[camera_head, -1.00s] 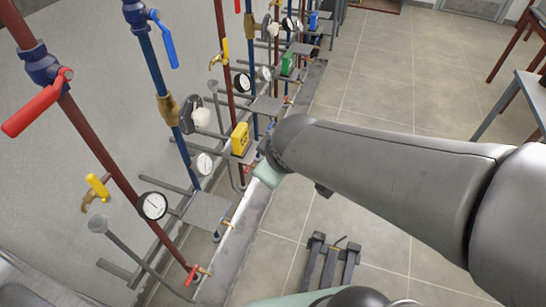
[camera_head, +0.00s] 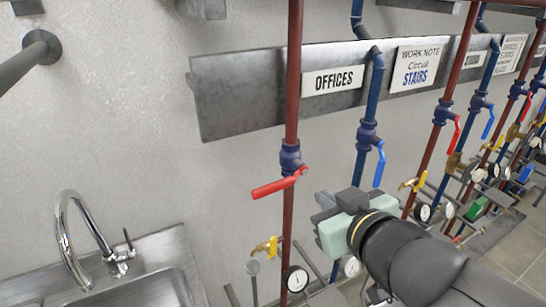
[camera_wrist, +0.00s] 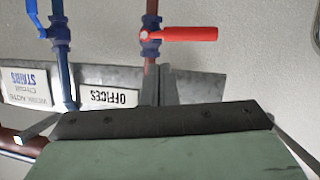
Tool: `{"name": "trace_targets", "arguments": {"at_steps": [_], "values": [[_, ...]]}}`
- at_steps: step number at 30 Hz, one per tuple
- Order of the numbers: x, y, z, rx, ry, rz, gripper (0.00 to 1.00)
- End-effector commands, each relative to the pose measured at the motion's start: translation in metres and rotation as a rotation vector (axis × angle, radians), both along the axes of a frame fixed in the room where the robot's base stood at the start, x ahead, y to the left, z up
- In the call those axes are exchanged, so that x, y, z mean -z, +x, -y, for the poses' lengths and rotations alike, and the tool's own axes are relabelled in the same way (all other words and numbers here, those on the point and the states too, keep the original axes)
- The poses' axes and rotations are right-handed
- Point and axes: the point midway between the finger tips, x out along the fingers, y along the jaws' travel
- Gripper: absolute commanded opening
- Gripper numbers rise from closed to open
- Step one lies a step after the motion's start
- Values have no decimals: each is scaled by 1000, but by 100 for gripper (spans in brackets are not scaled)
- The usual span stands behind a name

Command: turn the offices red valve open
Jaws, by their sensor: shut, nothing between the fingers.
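The offices red valve has a red lever (camera_head: 279,185) on a dark blue body (camera_head: 291,156), on a brownish-red vertical pipe below the OFFICES sign (camera_head: 334,80). The lever sticks out sideways across the pipe, toward the lower left in the head view. In the wrist view the red lever (camera_wrist: 190,33) points right from its blue body (camera_wrist: 151,40), above my gripper. My gripper (camera_head: 326,206), dark-fingered with a mint-green body, is right of and slightly below the lever, apart from it. It is shut and empty.
A blue pipe with a blue lever (camera_head: 379,166) stands right of the offices pipe. A yellow tap (camera_head: 267,247) and a gauge (camera_head: 295,278) sit below the red lever. A sink (camera_head: 150,285) with a chrome faucet (camera_head: 75,240) is lower left. More pipes crowd the right.

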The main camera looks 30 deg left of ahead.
Motion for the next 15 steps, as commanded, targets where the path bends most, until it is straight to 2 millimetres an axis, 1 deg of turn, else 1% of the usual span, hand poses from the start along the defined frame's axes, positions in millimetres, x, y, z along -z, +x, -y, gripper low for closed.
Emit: {"name": "trace_targets", "arguments": {"at_steps": [1,3,4,8,11,15], "values": [[-24,-11,-13,-49,47,0,0],[-36,-21,-23,-89,91,-5,0],[-39,-23,-27,-100,103,-7,0],[-38,-21,-36,-110,117,-11,0],[-31,-13,-48,-107,113,-13,0],[-23,4,-72,-105,113,-13,0]]}}
